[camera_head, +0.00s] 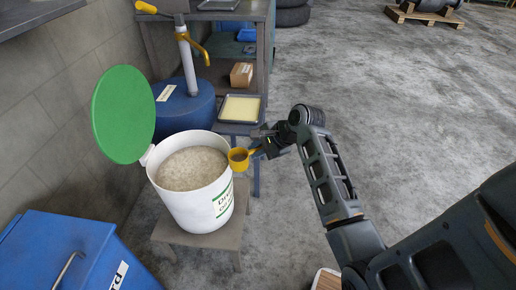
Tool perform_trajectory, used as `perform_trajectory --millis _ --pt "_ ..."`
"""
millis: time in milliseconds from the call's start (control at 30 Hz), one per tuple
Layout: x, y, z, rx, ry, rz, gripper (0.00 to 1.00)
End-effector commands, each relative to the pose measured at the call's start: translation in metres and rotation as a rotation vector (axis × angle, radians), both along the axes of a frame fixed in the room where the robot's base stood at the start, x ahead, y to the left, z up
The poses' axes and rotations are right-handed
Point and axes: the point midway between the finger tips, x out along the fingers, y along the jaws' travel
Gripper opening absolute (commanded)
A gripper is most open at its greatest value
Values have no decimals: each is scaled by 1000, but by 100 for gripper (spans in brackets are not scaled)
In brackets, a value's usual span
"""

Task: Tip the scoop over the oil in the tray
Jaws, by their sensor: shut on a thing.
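The yellow scoop (239,159) is held by its handle in my gripper (263,147), just right of the rim of a white drum. Its bowl looks roughly upright, and I cannot tell what is in it. My gripper is shut on the handle; its fingertips are small and partly hidden in this view. The tray (257,122), with a dark rim and a pale yellowish oil (241,108) in it, sits on a shelf behind the drum. The scoop is in front of the tray and apart from it.
The white drum (222,212) of beige granules stands on a low stand (232,240), its green lid (123,114) open. A blue barrel (183,112) with a pump stands behind. A cardboard box (241,75) sits behind the tray.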

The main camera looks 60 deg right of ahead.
Motion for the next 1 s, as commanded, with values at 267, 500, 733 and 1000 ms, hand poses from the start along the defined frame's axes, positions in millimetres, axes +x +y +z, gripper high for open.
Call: perform_trajectory --millis 267,500,733,1000 --pt "12 45 -9 1 1 12 0" --pt "24 94 -20 1 1 19 0" --pt "44 177 -36 1 1 31 0" --pt "67 264 -54 0 -1 34 0"
